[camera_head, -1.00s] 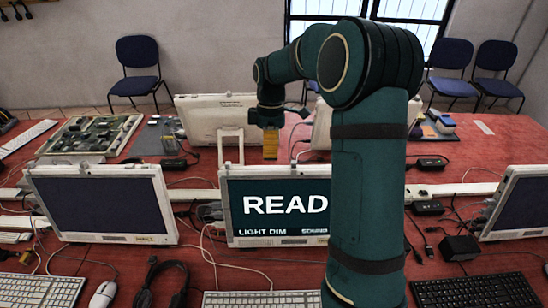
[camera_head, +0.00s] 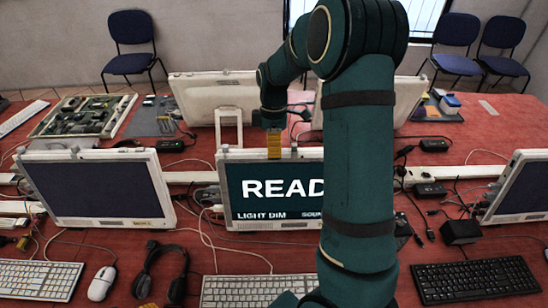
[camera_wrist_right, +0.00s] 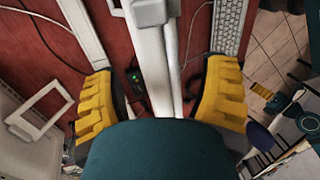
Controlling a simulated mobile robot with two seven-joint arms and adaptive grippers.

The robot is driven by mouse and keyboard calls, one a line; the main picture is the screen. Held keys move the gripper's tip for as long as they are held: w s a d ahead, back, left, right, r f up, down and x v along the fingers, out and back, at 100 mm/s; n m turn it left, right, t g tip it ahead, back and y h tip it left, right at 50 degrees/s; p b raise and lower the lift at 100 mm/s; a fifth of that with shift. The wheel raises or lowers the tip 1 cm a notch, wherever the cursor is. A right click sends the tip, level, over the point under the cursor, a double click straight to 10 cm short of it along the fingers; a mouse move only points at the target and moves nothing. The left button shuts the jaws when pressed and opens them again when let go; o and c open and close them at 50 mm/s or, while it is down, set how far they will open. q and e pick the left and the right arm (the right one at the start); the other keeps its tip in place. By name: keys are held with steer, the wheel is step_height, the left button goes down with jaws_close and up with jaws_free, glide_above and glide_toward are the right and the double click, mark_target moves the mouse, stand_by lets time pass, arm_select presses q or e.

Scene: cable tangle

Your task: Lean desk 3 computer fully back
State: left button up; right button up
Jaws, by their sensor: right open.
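A white all-in-one computer with a lit screen reading "READ", "LIGHT DIM" and part of another word (camera_head: 270,187) stands upright at the middle of the red desk. My right arm hides its right part. Nothing in view labels it as desk 3. My right gripper (camera_head: 274,146) points down at its top edge, and its yellow fingertips overlap that edge in the head view. In the right wrist view, the right gripper (camera_wrist_right: 158,98) is open, with one yellow finger on each side of the computer's white body (camera_wrist_right: 157,45). Whether the fingers touch it cannot be told. My left gripper is not in view.
A dark-screened computer (camera_head: 97,188) stands at left and another (camera_head: 520,192) at the right edge. White computer backs (camera_head: 218,98) stand behind. Keyboards (camera_head: 475,277), a mouse (camera_head: 102,283), a headset (camera_head: 160,268) and loose cables lie in front.

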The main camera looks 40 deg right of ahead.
steer(key=shift+x, duration=1.95)
steer(key=shift+c, duration=0.2)
jaws_close()
